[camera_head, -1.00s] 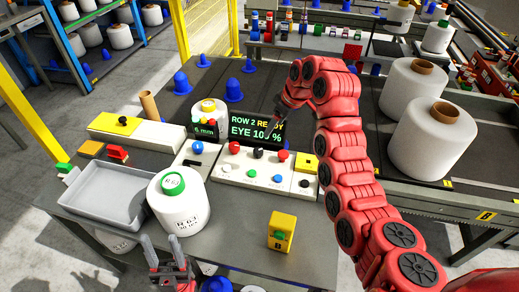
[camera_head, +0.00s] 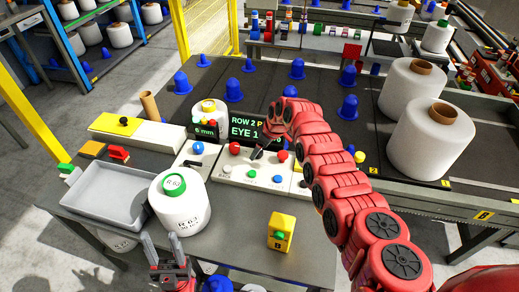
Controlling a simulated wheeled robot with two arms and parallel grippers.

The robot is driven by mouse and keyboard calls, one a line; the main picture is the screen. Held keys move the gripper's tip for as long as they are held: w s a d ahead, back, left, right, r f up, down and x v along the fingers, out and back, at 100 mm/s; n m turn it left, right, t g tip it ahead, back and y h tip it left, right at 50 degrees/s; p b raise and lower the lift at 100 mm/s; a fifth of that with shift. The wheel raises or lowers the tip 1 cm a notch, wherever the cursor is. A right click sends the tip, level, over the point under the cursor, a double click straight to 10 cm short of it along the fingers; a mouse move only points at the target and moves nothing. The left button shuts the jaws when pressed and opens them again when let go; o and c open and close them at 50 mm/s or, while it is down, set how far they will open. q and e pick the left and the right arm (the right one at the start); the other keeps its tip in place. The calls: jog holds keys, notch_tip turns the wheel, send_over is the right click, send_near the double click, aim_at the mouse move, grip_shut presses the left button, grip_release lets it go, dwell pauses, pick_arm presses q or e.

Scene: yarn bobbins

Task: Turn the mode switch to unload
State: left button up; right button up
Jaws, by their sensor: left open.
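The white control panel (camera_head: 225,170) stands on the grey table and carries red knobs, a black knob and small green and blue buttons. Its labels are too small to read, so I cannot tell for sure which control is the mode switch. My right gripper (camera_head: 257,155) reaches down from the right to where the panel's black knob sits and covers it. I cannot tell whether it touches the knob or whether its fingers are apart. My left gripper (camera_head: 168,264) is open and empty at the table's front edge, below the white bobbin (camera_head: 180,208).
A dark display (camera_head: 243,131) stands behind the panel, partly hidden by my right arm. A grey tray (camera_head: 88,215) lies at left, and a yellow box (camera_head: 281,232) stands in front. Blue cones stand on the dark surface behind. Large white bobbins (camera_head: 431,140) stand at right.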

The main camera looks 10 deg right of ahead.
jog(key=shift+w+f, duration=0.1)
jog(key=shift+f, duration=0.05)
grip_shut()
dwell(0.4)
